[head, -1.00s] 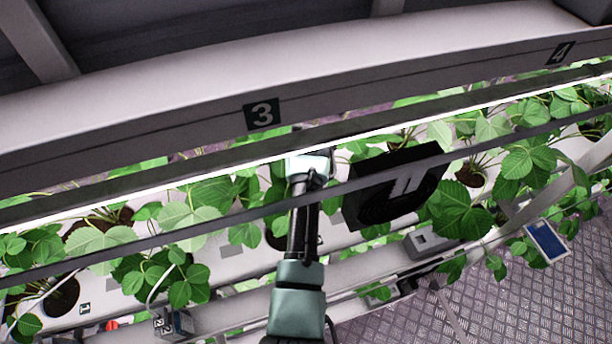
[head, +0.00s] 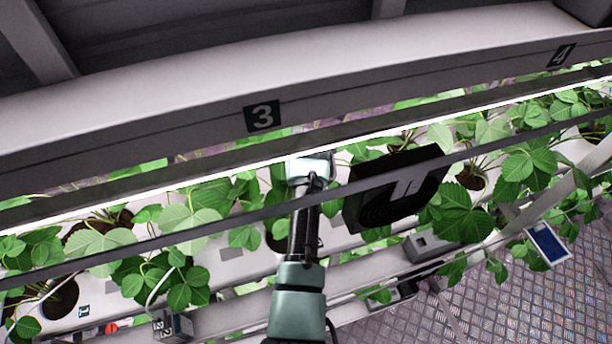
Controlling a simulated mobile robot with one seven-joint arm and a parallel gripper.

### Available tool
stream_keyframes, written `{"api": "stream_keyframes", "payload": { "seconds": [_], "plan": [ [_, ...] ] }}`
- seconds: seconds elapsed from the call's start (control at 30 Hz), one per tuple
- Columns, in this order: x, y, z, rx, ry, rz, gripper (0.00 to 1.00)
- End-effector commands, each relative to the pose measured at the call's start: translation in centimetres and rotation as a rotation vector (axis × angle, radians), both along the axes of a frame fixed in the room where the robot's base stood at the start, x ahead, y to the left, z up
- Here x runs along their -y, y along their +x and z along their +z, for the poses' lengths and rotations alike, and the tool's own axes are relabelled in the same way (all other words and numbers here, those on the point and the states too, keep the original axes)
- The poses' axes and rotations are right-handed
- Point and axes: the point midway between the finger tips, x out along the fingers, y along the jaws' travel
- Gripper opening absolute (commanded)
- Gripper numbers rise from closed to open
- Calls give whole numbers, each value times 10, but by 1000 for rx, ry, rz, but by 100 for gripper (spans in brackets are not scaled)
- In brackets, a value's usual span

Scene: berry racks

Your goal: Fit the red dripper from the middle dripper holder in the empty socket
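My arm (head: 300,230) reaches up the middle of the head view, over the white plant gutter and behind the thin dark rail. Its pale far joint (head: 312,168) shows among the leaves under the lit strip. My gripper's fingers do not show, so I cannot see whether they hold anything. A small red piece (head: 111,328) shows low at the left by a tag marked 1; it is too small to tell whether it is a dripper. I cannot make out the middle dripper holder or the empty socket.
A black fan box (head: 392,190) hangs right of my arm. Strawberry plants (head: 463,210) fill the gutter on both sides. A grey box marked 22 (head: 172,328) is at lower left, a grey box (head: 430,245) at right. A dark rail crosses the view. Metal floor (head: 510,310) is open at lower right.

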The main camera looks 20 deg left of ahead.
Motion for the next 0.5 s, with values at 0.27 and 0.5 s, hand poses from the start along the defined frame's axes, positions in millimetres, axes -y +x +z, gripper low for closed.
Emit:
{"api": "stream_keyframes", "payload": {
  "seconds": [0.27,0.5],
  "plan": [
    [0,0,0,0,0,0,0],
    [0,0,-5,-1,0,0,0]
  ]
}}
